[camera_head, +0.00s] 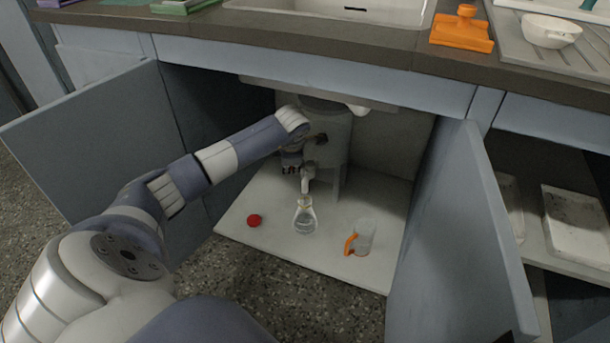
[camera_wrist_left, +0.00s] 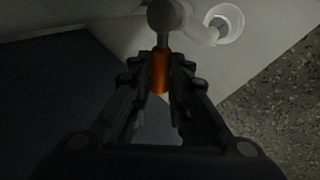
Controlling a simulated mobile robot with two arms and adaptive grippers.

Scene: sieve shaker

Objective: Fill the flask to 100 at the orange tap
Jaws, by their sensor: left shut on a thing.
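A clear conical flask (camera_head: 305,218) stands upright on the white cabinet floor, under the pale tap spout (camera_head: 307,178). Clear liquid seems to show low in it; no level mark is readable. The spout also shows in the left wrist view (camera_wrist_left: 196,29), with a round pale rim (camera_wrist_left: 226,22), likely the flask's mouth, at its end. My left gripper (camera_head: 299,152) is inside the cabinet at the tap, beside the grey tank. In the left wrist view its dark fingers are shut on the orange tap handle (camera_wrist_left: 161,72). My right gripper is not in view.
The grey tank (camera_head: 327,127) stands at the back. A red cap-like thing (camera_head: 254,220) lies left of the flask. A clear beaker with an orange handle (camera_head: 363,238) stands right of it. Open doors (camera_head: 95,140) and (camera_head: 455,245) flank the opening; the countertop (camera_head: 290,47) overhangs it.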

